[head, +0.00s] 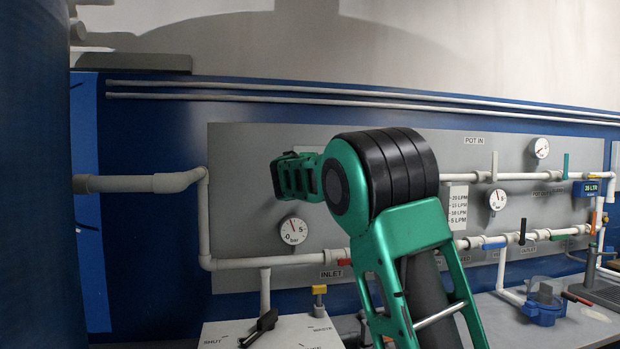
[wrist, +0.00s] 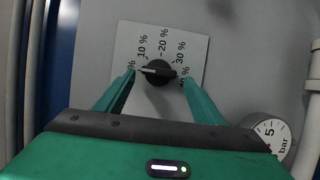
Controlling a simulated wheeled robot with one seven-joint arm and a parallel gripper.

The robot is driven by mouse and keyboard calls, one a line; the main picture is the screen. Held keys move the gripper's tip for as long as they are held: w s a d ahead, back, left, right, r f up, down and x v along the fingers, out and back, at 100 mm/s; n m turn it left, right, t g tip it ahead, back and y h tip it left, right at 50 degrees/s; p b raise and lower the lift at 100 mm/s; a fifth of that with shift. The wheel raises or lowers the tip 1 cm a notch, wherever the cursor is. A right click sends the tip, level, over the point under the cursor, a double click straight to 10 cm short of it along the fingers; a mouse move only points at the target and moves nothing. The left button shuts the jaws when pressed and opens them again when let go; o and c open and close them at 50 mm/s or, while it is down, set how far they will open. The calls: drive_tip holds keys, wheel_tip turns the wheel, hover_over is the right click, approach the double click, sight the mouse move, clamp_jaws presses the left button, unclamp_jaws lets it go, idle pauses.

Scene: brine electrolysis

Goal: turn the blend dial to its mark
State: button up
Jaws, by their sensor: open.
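The blend dial (wrist: 157,73) is a black knob on a white plate (wrist: 126,44) printed with percent labels, including 10, 20 and 30 %. A white line on the knob points left, toward the partly covered label at the low end. My gripper (wrist: 159,78) is open, with one green finger on each side of the knob; I cannot tell whether either finger touches it. The fingers partly cover the outermost labels. In the head view my gripper (head: 292,176) is at the grey panel, and my arm hides the dial.
A pressure gauge (wrist: 271,133) sits right of the dial in the wrist view; the head view shows it below my gripper (head: 293,230). White pipes (head: 204,225) run along the grey panel (head: 235,150). A black lever (head: 262,325) is on the white box below.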

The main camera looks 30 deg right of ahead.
drive_tip(key=v, duration=1)
drive_tip(key=shift+s+a, duration=0.2)
drive_tip(key=shift+a, duration=0.1)
drive_tip(key=shift+f, duration=0.1)
drive_tip(key=s+d+f+m+g+y, duration=0.2)
drive_tip(key=s+d+f+m+g, duration=0.2)
drive_tip(key=s+f, duration=0.55)
drive_tip(key=s+d+f+m+g+y, duration=0.2)
drive_tip(key=s+d+f+m+g, duration=0.15)
drive_tip(key=s+f, duration=0.65)
drive_tip(key=s+a+f+m+g+y, duration=0.2)
drive_tip(key=s+f, duration=0.4)
drive_tip(key=s, duration=0.4)
drive_tip(key=s+a+f+m+g+y, duration=0.2)
drive_tip(key=s+a+f+m, duration=0.2)
drive_tip(key=s, duration=0.7)
drive_tip(key=s+a+f+m+g+y, duration=0.2)
drive_tip(key=s+a+f, duration=0.3)
drive_tip(key=s+f, duration=0.3)
drive_tip(key=shift+s+a+f+m+g+y, duration=0.2)
drive_tip(key=shift+s+f+m+g+y, duration=0.15)
drive_tip(key=shift+s+m+y, duration=0.6)
drive_tip(key=shift+s+h, duration=0.2)
drive_tip(key=shift+h, duration=0.15)
